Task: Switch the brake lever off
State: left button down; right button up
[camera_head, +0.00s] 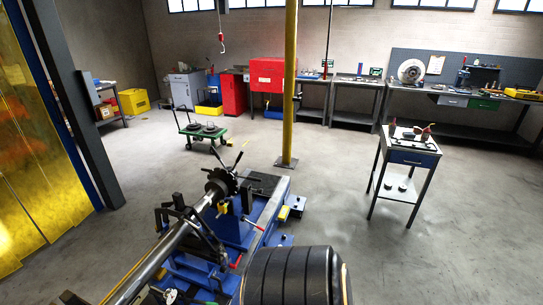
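The blue balancing machine (272,212) stands at the lower middle, with a long metal shaft (165,250) running to a dark hub (218,184). A thin lever with a red grip (253,226) sticks out toward the right of the machine. A second red-tipped part (237,262) shows lower down, beside the dark frame. A dark rod (239,160) points up from the hub. I cannot tell which of these is the brake lever, or its setting. Neither of my grippers can be made out in this view.
A large black ribbed cylinder (288,277) fills the lower middle. A yellow post (290,80) rises behind the machine. A small tool table (412,155) stands to the right, and a green cart (204,131) behind. Yellow curtain strips (40,140) hang left. Open floor lies at right.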

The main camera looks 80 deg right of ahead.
aim_at(243, 218)
jog(key=z, duration=2.3)
